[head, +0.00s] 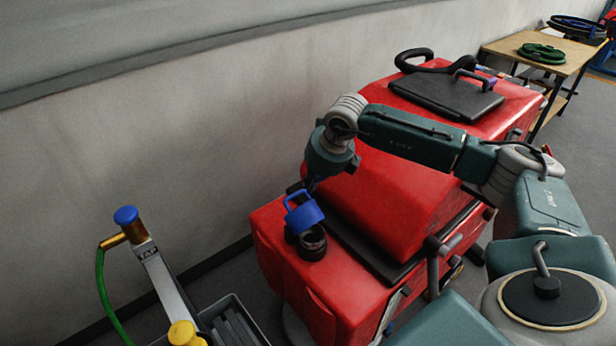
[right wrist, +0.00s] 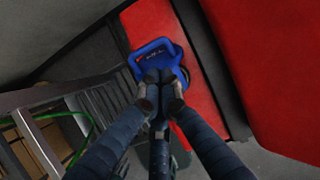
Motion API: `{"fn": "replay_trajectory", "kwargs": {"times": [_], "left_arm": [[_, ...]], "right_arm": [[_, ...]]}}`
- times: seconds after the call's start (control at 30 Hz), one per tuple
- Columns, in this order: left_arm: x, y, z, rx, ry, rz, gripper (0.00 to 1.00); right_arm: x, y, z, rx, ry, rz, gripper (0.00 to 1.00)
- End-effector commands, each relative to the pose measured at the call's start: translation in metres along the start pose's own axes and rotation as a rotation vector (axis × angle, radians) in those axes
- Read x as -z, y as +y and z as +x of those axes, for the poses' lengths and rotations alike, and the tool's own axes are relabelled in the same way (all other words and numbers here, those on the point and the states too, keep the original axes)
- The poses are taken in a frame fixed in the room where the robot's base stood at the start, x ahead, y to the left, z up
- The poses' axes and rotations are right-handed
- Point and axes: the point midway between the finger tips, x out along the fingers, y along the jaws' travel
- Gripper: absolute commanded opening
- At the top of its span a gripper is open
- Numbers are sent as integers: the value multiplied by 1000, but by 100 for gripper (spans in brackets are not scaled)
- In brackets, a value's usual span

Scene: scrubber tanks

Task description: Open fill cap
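The blue fill cap (head: 304,215) with its loop handle is at the near end of the red scrubber (head: 330,290). It sits tilted at the black filler neck (head: 311,245), whose dark opening shows below it. Whether cap and neck still touch at one edge is unclear. My right gripper (head: 311,186) is at the cap's handle, mostly hidden behind the wrist in the head view. In the right wrist view, the fingertips of the right gripper (right wrist: 161,78) are close together on the blue cap (right wrist: 158,50). My left gripper is not in view.
A tap stand with a blue knob (head: 126,215), green hose (head: 105,285) and yellow knob (head: 182,333) stands left of the scrubber, beside a grey basin (head: 237,309). The wall runs close behind. A wooden table (head: 545,55) is at the far right.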

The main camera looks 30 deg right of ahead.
Motion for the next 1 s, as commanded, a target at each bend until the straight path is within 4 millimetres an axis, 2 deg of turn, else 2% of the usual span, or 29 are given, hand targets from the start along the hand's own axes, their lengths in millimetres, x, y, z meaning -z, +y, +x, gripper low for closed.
{"fn": "replay_trajectory", "kwargs": {"times": [0.03,0.2,0.4,1.0], "left_arm": [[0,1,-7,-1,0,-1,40],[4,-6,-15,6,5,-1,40],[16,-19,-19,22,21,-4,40],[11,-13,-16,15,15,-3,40]], "right_arm": [[0,2,7,-3,3,0,0],[0,2,35,-3,2,0,0],[-1,1,52,-3,-1,-1,0],[-6,2,56,-4,30,0,0]]}}
